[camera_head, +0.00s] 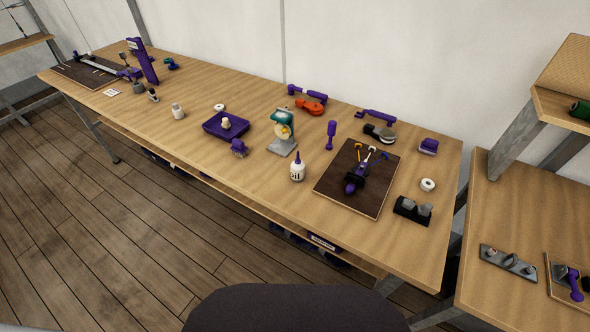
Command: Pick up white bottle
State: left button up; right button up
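A white bottle (297,170) with a purple nozzle cap and dark lettering stands upright near the front edge of the long wooden table (255,185). It stands left of the dark board and in front of the grey and teal stand. A smaller white container (178,111) stands further left on the same table. Neither of my grippers shows in the head view.
A dark board (330,184) with a purple tool lies right of the bottle. A grey and teal stand (283,146) is just behind it. A purple tray (212,125) is further left. A second table (520,222) stands at the right. The floor in front is clear.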

aim_at(297, 167)
jog(key=k+l+z, duration=0.1)
jog(key=k+z, duration=0.3)
jog(key=k+l+z, duration=0.2)
jog(key=k+z, duration=0.25)
